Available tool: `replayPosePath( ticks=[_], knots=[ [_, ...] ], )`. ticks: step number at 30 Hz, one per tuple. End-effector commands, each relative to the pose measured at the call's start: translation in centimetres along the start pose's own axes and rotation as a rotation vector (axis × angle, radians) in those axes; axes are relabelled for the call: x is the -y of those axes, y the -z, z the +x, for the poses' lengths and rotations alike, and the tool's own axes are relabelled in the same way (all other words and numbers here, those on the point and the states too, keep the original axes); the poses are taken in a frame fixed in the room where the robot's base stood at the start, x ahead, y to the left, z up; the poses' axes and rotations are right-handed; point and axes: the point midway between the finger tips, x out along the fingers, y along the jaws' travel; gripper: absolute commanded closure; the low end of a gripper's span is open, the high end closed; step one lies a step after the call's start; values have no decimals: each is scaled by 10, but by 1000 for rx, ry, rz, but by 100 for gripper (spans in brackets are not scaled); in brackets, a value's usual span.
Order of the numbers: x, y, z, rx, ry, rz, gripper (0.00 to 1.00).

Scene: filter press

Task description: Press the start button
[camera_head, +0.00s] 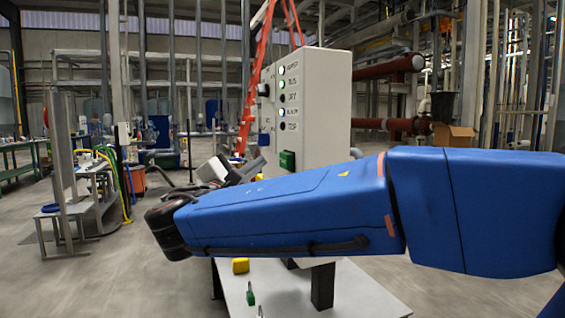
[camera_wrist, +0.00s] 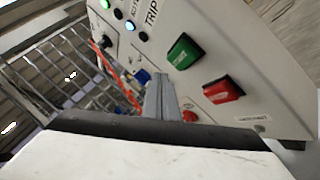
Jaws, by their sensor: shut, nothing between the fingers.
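The white control box (camera_head: 325,105) stands on a table in front of me. A square green button (camera_wrist: 184,51) with a small label, likely the start button, is on its face in the wrist view; it also shows in the head view (camera_head: 287,160). A square red button (camera_wrist: 222,89) is below and right of it. My gripper (camera_wrist: 160,78) is shut and empty. Its grey fingertips appear left of the green button in the wrist view, with a gap in the picture. In the head view my gripper (camera_head: 256,165) is left of the green button, partly behind my blue arm.
Indicator lamps (camera_head: 282,98) run down the box. A small red round part (camera_wrist: 190,116) is close to the fingers in the wrist view. A yellow item (camera_head: 240,265) and a green padlock-like item (camera_head: 250,294) are on the table (camera_head: 365,298). An orange ladder (camera_head: 256,70) stands behind.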

Motion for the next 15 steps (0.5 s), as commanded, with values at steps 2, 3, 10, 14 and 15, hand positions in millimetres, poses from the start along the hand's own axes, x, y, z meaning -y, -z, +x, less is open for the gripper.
replayPosePath(
  ticks=[2, 3, 10, 14, 15],
  knots=[
    [-4, 4, -5, -1, -1, 1, 100],
    [-6, 5, -7, -1, -1, 1, 100],
    [-13, 13, -18, -1, 0, 0, 100],
    [-13, 13, -18, 0, 1, 0, 100],
    [-13, 13, -18, 0, 1, 0, 100]
  ],
)
